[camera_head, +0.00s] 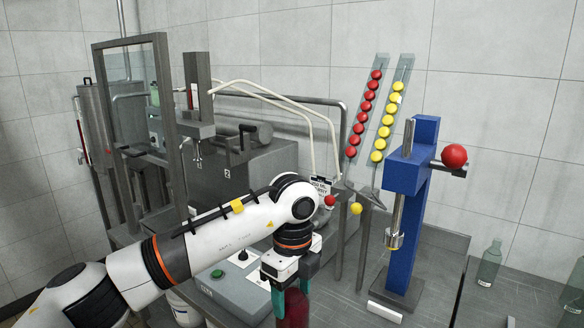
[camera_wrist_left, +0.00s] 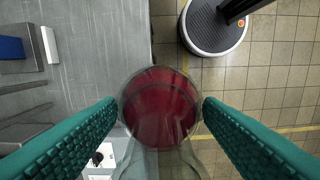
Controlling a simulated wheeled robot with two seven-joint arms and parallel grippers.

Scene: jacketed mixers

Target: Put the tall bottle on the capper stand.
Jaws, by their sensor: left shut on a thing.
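My left gripper (camera_head: 291,284) is shut on a clear bottle with dark red liquid (camera_head: 293,308); only part of it shows in the head view. In the left wrist view the bottle (camera_wrist_left: 160,108) sits between the two teal fingers (camera_wrist_left: 160,113), over the bench's front edge. The capper stand (camera_head: 420,185) is a blue post with a press arm, a red ball knob (camera_head: 454,156) and a metal capping head (camera_head: 394,240) above its base. It is right of my gripper, and no bottle stands under the head. My right gripper is not in view.
Sloped chutes hold red caps (camera_head: 364,115) and yellow caps (camera_head: 388,118) behind the stand. A grey control box (camera_head: 225,290) is left of my gripper. Clear empty bottles (camera_head: 489,264) stand at the right. A framed filling machine (camera_head: 165,120) is at the left.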

